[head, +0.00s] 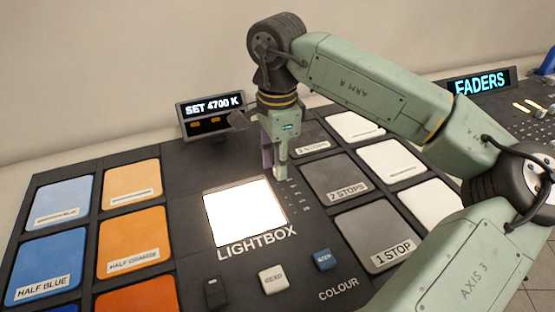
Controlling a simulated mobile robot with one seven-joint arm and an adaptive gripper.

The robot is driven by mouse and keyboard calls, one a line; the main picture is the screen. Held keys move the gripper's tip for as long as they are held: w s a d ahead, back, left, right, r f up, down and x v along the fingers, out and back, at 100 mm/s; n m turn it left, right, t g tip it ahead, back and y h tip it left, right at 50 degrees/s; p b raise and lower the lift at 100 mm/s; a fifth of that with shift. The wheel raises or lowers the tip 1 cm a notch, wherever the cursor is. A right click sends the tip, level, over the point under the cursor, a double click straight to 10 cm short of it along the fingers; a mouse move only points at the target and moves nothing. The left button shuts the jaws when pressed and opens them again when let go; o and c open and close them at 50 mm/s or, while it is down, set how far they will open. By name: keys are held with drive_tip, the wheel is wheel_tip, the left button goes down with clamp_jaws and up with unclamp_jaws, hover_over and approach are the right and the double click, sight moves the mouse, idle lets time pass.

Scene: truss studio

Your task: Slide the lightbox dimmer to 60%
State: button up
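The lightbox (244,212) is a bright white square panel set in the dark console, with the word LIGHTBOX printed below it. A column of small pale marks (292,196) runs along its right side, where the dimmer seems to be; its knob cannot be made out. My gripper (275,172) points down at the upper end of these marks, by the lightbox's top right corner. Its fingers hide what is under and behind them. I cannot tell whether they touch the console or whether they hold anything.
A black switch (213,292), a white button (273,279) and a blue button (323,259) sit below the lightbox. Blue and orange filter tiles (131,238) lie left, grey and white ones (373,235) right. A display (211,113) reading "SET 4700 K" stands behind.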

sight(285, 189)
clamp_jaws()
idle(0.5)
drive_tip(key=shift+s, duration=0.1)
drive_tip(key=s, duration=0.1)
drive_tip(key=s+d+b, duration=0.1)
drive_tip(key=s, duration=0.1)
drive_tip(key=shift+d+f+b, duration=0.15)
drive_tip(key=shift+d+b, duration=0.1)
drive_tip(key=shift+b, duration=0.05)
drive_tip(key=shift+s, duration=0.3)
drive_tip(key=shift+o, duration=1.2)
unclamp_jaws()
drive_tip(key=shift+r, duration=0.2)
